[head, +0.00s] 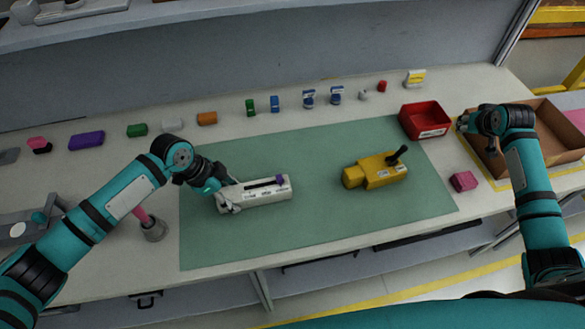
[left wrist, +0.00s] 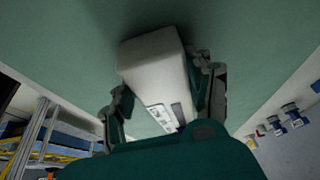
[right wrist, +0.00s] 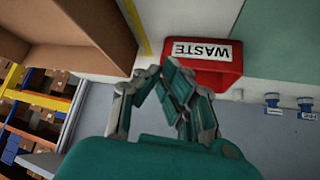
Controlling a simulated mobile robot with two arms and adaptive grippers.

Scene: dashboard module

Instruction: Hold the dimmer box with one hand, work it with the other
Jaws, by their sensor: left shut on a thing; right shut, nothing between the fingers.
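The dimmer box is a long white box (head: 262,198) with a dark slot along its top and a purple slider knob (head: 280,180) near the slot's right end. It lies on the left part of the green mat (head: 320,225). My left gripper (head: 228,196) is shut on the box's left end. In the left wrist view the white box (left wrist: 152,65) sits between the two fingers. My right gripper (head: 466,122) is shut and empty, well to the right, between the red bin and the cardboard box. It also shows in the right wrist view (right wrist: 165,78).
A yellow box (head: 378,174) with a black lever stands on the mat's right part. A red waste bin (head: 425,121), a pink block (head: 463,181) and a cardboard box (head: 545,145) are at the right. Several small coloured parts line the back. The mat's middle is clear.

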